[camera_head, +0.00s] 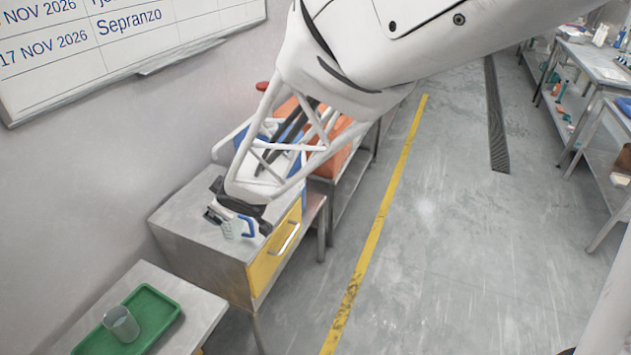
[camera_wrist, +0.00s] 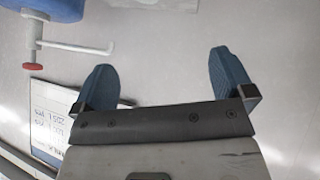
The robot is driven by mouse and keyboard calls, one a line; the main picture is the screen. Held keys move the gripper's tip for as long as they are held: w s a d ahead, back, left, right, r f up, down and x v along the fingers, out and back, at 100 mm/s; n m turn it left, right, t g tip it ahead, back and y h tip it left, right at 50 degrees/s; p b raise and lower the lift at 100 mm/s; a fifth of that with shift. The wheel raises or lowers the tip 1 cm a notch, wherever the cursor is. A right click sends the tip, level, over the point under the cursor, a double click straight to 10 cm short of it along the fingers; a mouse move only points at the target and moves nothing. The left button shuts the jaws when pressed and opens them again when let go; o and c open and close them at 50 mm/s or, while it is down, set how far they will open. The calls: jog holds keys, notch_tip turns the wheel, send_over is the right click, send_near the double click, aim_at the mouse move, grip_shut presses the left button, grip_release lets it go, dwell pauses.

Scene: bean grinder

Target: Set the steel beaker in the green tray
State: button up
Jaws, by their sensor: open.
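The steel beaker (camera_head: 121,324) is a grey cup standing upright in the green tray (camera_head: 167,297), at the lower left of the head view. The tray lies on a grey metal table. My gripper (camera_head: 238,229) is over the metal cabinet beyond that table, well apart from the beaker and tray. In the wrist view my gripper (camera_wrist: 165,78) shows two blue fingers spread wide with nothing between them. Neither the beaker nor the tray shows in the wrist view.
A metal cabinet (camera_head: 185,218) with a yellow drawer stands under my gripper. Orange and blue items behind it are partly hidden by my arm. A blue object (camera_wrist: 50,8) with a red knob shows in the wrist view. A whiteboard (camera_head: 110,45) hangs on the wall.

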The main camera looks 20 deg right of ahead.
jog(key=s+d+r+m+g+h, duration=0.2)
jog(key=s+d+r+m+h, duration=0.5)
jog(key=s+d, duration=0.55)
jog(key=s+d+r+m+g+y, duration=0.1)
jog(key=s+r+g, duration=0.1)
jog(key=s, duration=0.5)
jog(key=s+d+r+m+g+y, duration=0.1)
jog(key=s+d+r+g+y, duration=0.1)
jog(key=s, duration=0.5)
jog(key=shift+s+r+y, duration=0.3)
jog(key=shift+s, duration=0.1)
